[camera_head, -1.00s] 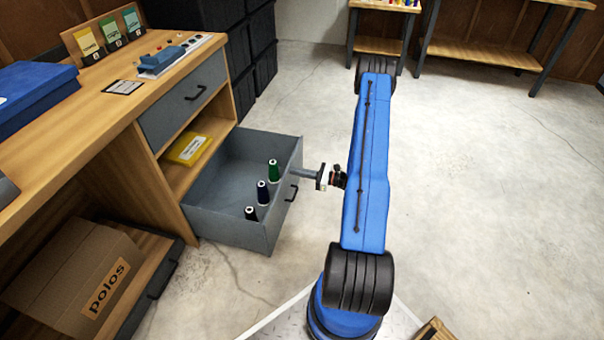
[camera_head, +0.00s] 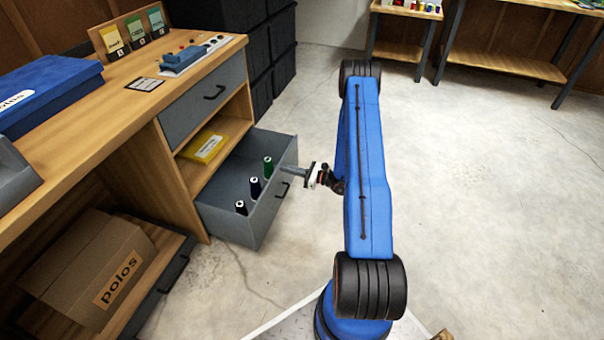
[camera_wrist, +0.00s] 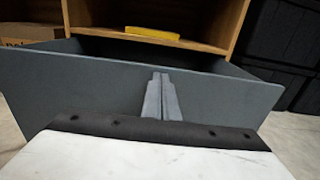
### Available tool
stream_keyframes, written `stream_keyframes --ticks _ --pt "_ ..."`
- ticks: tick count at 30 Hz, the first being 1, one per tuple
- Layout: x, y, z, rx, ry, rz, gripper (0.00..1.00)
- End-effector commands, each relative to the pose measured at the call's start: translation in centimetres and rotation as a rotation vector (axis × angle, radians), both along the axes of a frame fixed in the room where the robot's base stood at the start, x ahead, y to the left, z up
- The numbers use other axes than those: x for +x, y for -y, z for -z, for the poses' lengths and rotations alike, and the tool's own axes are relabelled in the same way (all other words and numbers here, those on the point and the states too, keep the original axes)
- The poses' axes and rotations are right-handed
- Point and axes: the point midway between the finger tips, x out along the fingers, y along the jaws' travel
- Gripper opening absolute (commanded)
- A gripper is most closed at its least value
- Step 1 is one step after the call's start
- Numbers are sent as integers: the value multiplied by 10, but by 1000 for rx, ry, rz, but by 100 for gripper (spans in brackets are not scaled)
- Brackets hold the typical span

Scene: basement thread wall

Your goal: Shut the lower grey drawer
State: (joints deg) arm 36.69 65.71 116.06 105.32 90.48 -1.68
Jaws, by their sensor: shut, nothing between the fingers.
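The lower grey drawer (camera_head: 262,222) stands partly out of the wooden cabinet, below a closed upper grey drawer (camera_head: 205,105). Its black handle (camera_head: 282,190) shows on the front panel in the head view. Three spools, green (camera_head: 267,167), blue (camera_head: 254,187) and black (camera_head: 241,208), stand upright inside it. My gripper (camera_head: 283,169) is shut and empty, its fingertips at the upper part of the drawer front, above the handle. In the wrist view, the shut fingers (camera_wrist: 161,80) point at the grey front panel (camera_wrist: 85,92) and seem to touch it; the handle is hidden there.
A yellow packet (camera_head: 205,147) lies on the open shelf above the drawer. A cardboard box (camera_head: 105,270) sits on a low drawer unit at the left. Black crates (camera_head: 268,60) stand behind the cabinet. The concrete floor (camera_head: 480,200) to the right is clear.

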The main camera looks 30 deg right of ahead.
Motion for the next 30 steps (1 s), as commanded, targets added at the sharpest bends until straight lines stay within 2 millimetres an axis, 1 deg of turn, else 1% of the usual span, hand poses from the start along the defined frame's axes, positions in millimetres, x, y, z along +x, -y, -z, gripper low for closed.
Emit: stream_keyframes --ticks 1,3,18,24,30 --pt "12 -11 0 -2 1 -6 0" --pt "28 -24 0 -2 1 -5 0" --pt "136 -107 0 -1 2 -3 0" --pt "169 -133 0 -1 2 -2 0" --pt "191 -149 0 -2 1 0 0"
